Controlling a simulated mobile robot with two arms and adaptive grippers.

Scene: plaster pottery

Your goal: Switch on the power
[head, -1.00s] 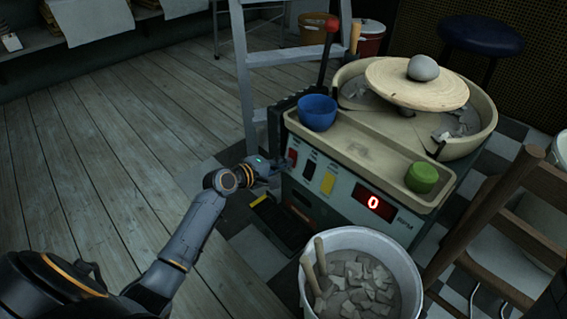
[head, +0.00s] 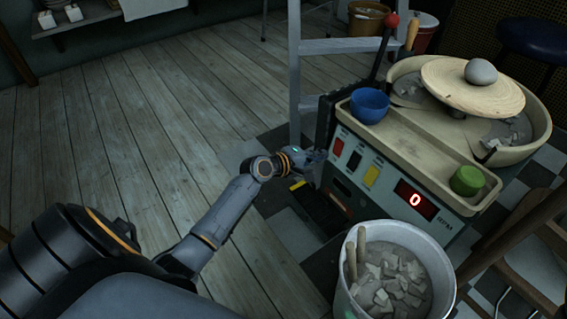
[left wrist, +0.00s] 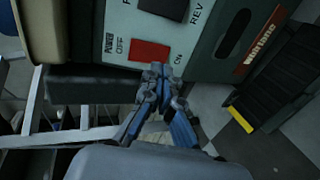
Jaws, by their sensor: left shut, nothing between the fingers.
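The pottery wheel's control panel (head: 385,185) carries a red switch (head: 338,146), a black switch (head: 354,161), a yellow switch (head: 371,177) and a display (head: 415,200) glowing red "0". In the left wrist view the red switch (left wrist: 150,52) sits between the marks OFF and ON, with a power label beside OFF. My left gripper (head: 320,157) is shut and empty at the panel's left end, just beside the red switch. In the left wrist view its fingertips (left wrist: 157,72) lie at the switch's lower edge; I cannot tell whether they touch it. My right gripper is not in view.
A blue bowl (head: 369,105) and green sponge-like lump (head: 467,180) sit on the wheel's tray. A black pedal (head: 325,208) lies below the panel. A bucket of clay scraps (head: 394,272) stands in front, a ladder (head: 294,75) behind. The floor at left is clear.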

